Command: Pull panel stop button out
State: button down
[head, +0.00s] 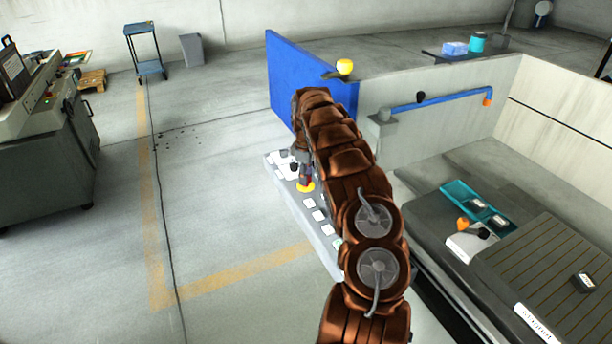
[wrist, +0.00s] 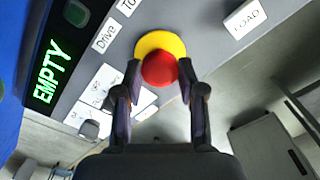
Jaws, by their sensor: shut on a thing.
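The panel stop button is a red mushroom head (wrist: 160,70) on a yellow disc (wrist: 152,42), seen in the wrist view. My gripper (wrist: 160,84) has one finger on each side of the red head and is shut on it. In the head view my gripper (head: 305,180) reaches down to the yellow disc (head: 306,187) on the grey control panel (head: 325,240). The red head is mostly hidden there by the fingers. I cannot tell whether the button is in or out.
White labelled keys, among them LOAD (wrist: 243,18), sit on the panel near the button. A display (wrist: 55,70) reads EMPTY in green. A blue panel (head: 290,80) stands behind my arm. A machine tank (head: 500,140) is at right. Open floor (head: 220,180) is at left.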

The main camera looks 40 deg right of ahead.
jog(key=shift+r+b, duration=0.4)
jog(key=shift+b, duration=0.35)
jog(key=shift+r, duration=0.2)
jog(key=c, duration=1)
grip_release()
jog(key=shift+r, duration=0.1)
jog(key=o, duration=0.3)
jog(key=shift+o, duration=0.2)
notch_tip(320, 180, up, 12)
